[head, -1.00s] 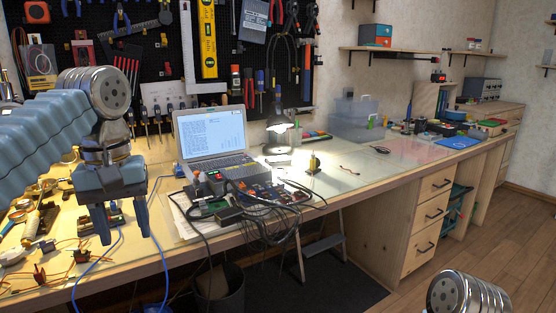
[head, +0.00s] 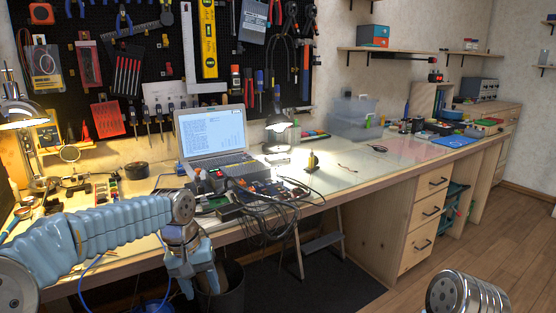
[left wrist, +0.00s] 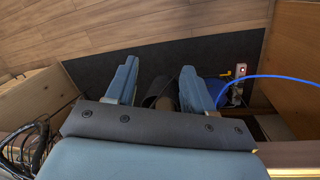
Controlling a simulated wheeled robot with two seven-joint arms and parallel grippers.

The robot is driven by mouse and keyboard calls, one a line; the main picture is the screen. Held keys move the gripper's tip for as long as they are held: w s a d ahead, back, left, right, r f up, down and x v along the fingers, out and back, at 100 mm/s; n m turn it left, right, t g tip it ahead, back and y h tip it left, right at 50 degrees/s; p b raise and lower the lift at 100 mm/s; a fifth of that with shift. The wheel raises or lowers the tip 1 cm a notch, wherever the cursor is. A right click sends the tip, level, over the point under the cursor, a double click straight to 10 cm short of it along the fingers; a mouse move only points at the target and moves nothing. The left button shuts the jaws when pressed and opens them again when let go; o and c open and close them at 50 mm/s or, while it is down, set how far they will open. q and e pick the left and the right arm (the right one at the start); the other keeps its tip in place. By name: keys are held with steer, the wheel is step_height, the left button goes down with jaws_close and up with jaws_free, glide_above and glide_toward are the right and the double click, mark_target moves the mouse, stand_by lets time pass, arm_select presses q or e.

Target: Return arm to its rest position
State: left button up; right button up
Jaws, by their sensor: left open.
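My left gripper (head: 198,284) hangs in front of the workbench (head: 330,202), below the level of its top, with its fingers pointing down. In the left wrist view its two blue fingers (left wrist: 158,88) stand apart with nothing held between them. A black bin (left wrist: 158,92) shows beyond the fingertips on the dark floor mat. In the head view the same bin stands just behind the gripper. My right gripper is not in view; only a silver joint of mine shows at the lower right.
A laptop (head: 212,135) and a heap of cables and electronics (head: 262,200) lie on the bench near the gripper. A blue cable (left wrist: 270,78) loops off the front edge. A step stool (head: 318,250) stands under the bench. The wooden floor at right is clear.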

arm_select(q)
steer(key=s+d+f+h, duration=0.1)
steer(key=d+f, duration=0.3)
steer(key=f, duration=1.1)
steer(key=s+d+f+h, duration=0.1)
steer(key=s+d+f, duration=0.1)
steer(key=s+f, duration=1.8)
step_height(320, 180, down, 2)
steer(key=shift+d+f+t, duration=0.1)
steer(key=shift+d+t, duration=0.2)
